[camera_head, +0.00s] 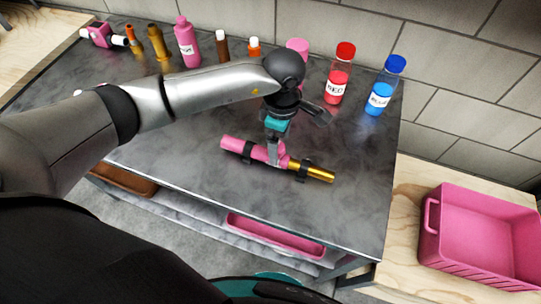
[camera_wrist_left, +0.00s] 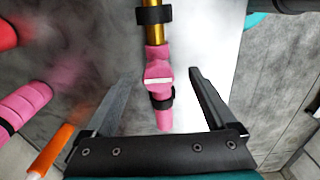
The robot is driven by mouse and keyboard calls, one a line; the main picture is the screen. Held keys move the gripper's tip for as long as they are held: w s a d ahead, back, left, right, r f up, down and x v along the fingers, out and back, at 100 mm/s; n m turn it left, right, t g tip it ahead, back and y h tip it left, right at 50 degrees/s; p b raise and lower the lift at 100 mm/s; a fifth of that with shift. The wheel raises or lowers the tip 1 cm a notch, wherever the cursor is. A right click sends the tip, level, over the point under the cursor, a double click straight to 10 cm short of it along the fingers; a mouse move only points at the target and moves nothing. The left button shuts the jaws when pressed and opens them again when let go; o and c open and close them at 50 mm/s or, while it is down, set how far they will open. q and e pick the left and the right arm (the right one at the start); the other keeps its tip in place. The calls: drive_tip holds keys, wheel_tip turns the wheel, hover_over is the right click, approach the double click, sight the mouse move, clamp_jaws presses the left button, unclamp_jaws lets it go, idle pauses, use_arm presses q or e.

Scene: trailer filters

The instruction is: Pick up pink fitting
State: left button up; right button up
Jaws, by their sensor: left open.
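The pink fitting (camera_head: 284,160) joins a pink tube (camera_head: 240,147) and a brass tube (camera_head: 318,172) lying on the dark marbled table, with black clamps around the line. In the left wrist view the fitting (camera_wrist_left: 158,72) has a short side branch facing the camera and lies in the gap between my fingers. The brass tube (camera_wrist_left: 153,32) runs up from it and a pink end (camera_wrist_left: 164,118) runs down past a black clamp. My left gripper (camera_head: 273,158) is open above and around the fitting; contact cannot be told. My right gripper is out of view.
Bottles line the table's back edge, among them a red-capped one (camera_head: 338,75) and a blue-capped one (camera_head: 385,85). A pink crate (camera_head: 433,240) sits at the right. A pink tray (camera_head: 275,240) is below the front edge.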

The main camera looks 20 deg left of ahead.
use_arm(q)
drive_tip(key=shift+w+a+f, duration=0.1)
drive_tip(key=shift+a+f, duration=0.1)
drive_tip(key=shift+f, duration=1.35)
drive_tip(key=shift+w+a+f, duration=0.1)
drive_tip(key=shift+a+f, duration=0.1)
drive_tip(key=shift+f, duration=1.3)
drive_tip(key=shift+c, duration=0.2)
clamp_jaws()
